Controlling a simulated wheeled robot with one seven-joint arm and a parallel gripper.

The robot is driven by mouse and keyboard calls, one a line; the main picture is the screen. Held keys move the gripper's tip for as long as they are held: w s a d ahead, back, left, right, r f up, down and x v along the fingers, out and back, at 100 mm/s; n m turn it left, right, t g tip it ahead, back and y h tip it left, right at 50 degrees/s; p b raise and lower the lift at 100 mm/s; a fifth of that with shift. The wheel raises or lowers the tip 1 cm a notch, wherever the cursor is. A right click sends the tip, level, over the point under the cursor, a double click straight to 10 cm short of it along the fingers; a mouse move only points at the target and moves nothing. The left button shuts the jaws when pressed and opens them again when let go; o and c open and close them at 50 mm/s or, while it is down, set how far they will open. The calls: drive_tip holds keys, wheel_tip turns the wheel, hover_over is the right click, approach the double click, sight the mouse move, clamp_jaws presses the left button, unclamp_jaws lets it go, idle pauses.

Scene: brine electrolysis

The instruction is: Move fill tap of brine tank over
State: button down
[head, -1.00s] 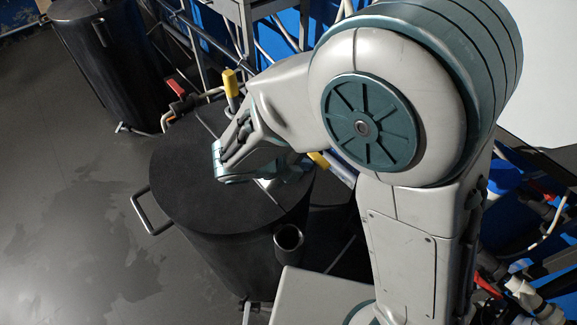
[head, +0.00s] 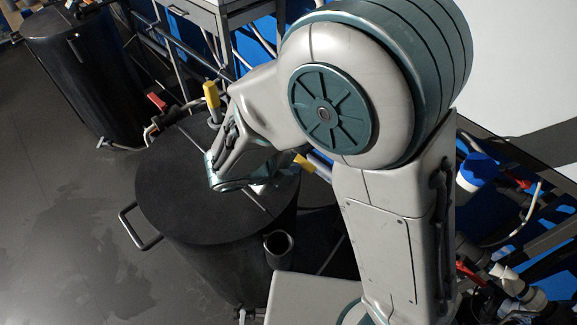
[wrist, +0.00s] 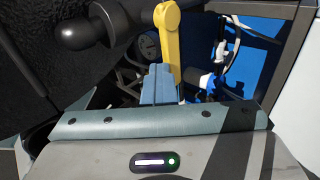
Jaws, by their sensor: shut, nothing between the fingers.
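The brine tank appears to be the black drum (head: 190,215) with a flat lid and a side handle. In the head view, a yellow-gripped lever (head: 211,95) stands upright behind the lid, and a second yellow grip (head: 304,162) shows partly behind my arm. I cannot tell which is the fill tap. My gripper (head: 211,168) is over the lid's far side. In the wrist view, my shut, empty fingers (wrist: 159,84) point at a yellow lever (wrist: 170,45), which rises just behind their tips; I cannot tell whether they touch.
Another dark drum (head: 85,70) stands at the back left. A red-handled valve (head: 157,102) and pipes sit behind the near drum. In the wrist view, a round gauge (wrist: 149,45) and a black rounded knob (wrist: 75,33) are close by. The floor at left is clear.

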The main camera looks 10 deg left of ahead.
drive_tip(key=shift+d, duration=0.2)
drive_tip(key=s+a+f+p+v, duration=0.1)
drive_tip(key=f+v, duration=0.1)
drive_tip(key=v, duration=1.1)
drive_tip(key=shift+s, duration=0.35)
